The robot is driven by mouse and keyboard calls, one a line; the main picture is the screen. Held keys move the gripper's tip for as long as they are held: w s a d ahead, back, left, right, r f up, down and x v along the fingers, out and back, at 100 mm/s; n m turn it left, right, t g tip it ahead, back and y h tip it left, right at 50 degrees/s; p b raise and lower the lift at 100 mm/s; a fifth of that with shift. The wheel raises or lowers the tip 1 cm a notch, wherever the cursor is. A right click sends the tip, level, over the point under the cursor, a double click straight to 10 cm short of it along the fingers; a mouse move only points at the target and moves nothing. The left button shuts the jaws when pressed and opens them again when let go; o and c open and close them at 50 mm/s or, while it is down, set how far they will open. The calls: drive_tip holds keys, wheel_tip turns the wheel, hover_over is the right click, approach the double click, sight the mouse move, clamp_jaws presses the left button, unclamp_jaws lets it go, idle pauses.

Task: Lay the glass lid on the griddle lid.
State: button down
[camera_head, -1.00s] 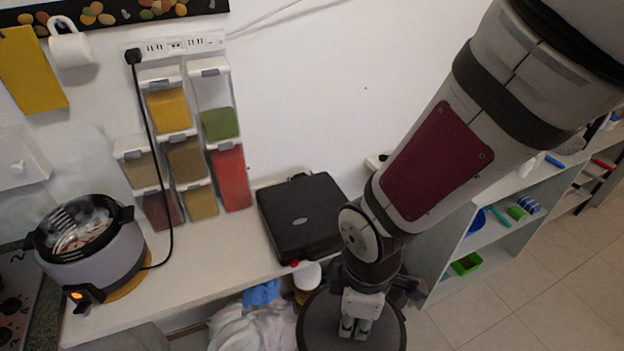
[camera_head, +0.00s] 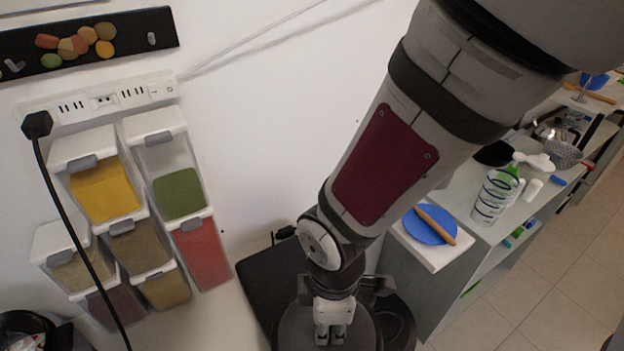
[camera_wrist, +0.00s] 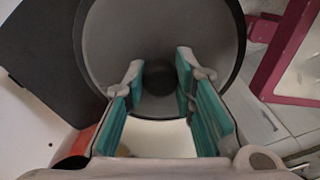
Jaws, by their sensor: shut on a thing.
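My gripper (camera_wrist: 158,77) is shut on the knob of the round, dark glass lid (camera_wrist: 110,40). The knob sits between the teal finger pads, and the lid spreads out beyond the fingertips. In the head view the lid (camera_head: 296,332) shows as a dark disc under my arm, cut off by the bottom edge. The black griddle lid (camera_head: 262,288) lies flat on the counter, partly behind my arm and the glass lid. In the wrist view a black flat surface, seemingly the griddle lid (camera_wrist: 45,50), lies left of and partly behind the glass lid. The height gap cannot be told.
Wall-mounted spice dispensers (camera_head: 140,215) and a power strip (camera_head: 100,101) with a black cable are at left. A side counter at right holds a blue disc (camera_head: 428,228) and a wire spiral holder (camera_head: 492,198). A crimson frame (camera_wrist: 280,50) stands right of the lid.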

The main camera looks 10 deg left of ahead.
drive_tip(key=shift+w+a+f+b, duration=0.8)
drive_tip(key=shift+w+a+b, duration=0.5)
drive_tip(key=shift+w, duration=1.15)
drive_tip(key=shift+w+a+f+b, duration=0.85)
drive_tip(key=shift+w+b, duration=0.7)
drive_tip(key=shift+w, duration=0.85)
drive_tip(key=shift+w+a+f+b, duration=0.8)
drive_tip(key=shift+w+a+b, duration=0.5)
drive_tip(key=shift+w, duration=1.15)
drive_tip(key=shift+d, duration=0.2)
drive_tip(key=shift+f, duration=0.2)
drive_tip(key=c, duration=1.3)
unclamp_jaws()
